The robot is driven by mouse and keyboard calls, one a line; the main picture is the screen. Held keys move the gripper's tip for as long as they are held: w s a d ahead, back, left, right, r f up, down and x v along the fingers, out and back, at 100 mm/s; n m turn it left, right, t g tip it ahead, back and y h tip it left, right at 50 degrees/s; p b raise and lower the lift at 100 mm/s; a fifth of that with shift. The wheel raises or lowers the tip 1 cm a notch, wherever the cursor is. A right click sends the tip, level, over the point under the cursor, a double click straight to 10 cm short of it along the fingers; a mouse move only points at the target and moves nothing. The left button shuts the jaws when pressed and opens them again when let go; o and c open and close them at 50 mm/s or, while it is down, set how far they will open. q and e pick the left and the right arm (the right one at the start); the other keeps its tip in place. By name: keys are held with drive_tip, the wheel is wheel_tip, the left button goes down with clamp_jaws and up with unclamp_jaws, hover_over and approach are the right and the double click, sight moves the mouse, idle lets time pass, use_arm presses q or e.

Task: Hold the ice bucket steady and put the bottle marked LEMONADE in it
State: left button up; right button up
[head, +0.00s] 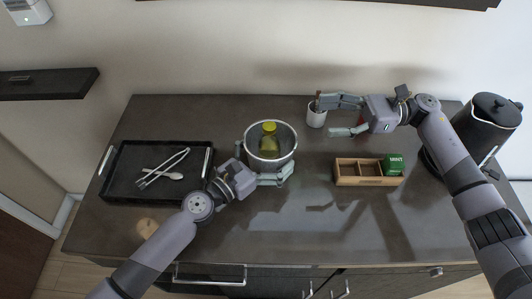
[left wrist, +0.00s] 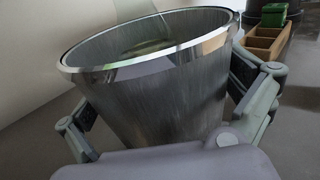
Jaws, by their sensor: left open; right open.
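The metal ice bucket (head: 285,158) stands upright on the dark counter, and its rim and wall fill much of the left wrist view (left wrist: 165,95). A yellow-green bottle (head: 269,144) with a yellow cap is inside the bucket; no label on it is readable. My left gripper (head: 266,160) is open, with one finger on each side of the bucket; whether the fingers touch it is unclear. My right gripper (head: 330,116) is open and empty, above the counter to the right of the bucket, its upper finger close to a white cup.
The white cup (head: 316,118) holds something dark. A wooden divided box (head: 347,180) holds a green tin (head: 394,164). A black tray (head: 118,187) with tongs (head: 163,168) lies left; a black kettle (head: 486,123) stands right. A reddish item is partly hidden behind my right gripper.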

use_arm(q)
drive_tip(key=v, duration=1.2)
drive_tip(key=shift+r, duration=0.1)
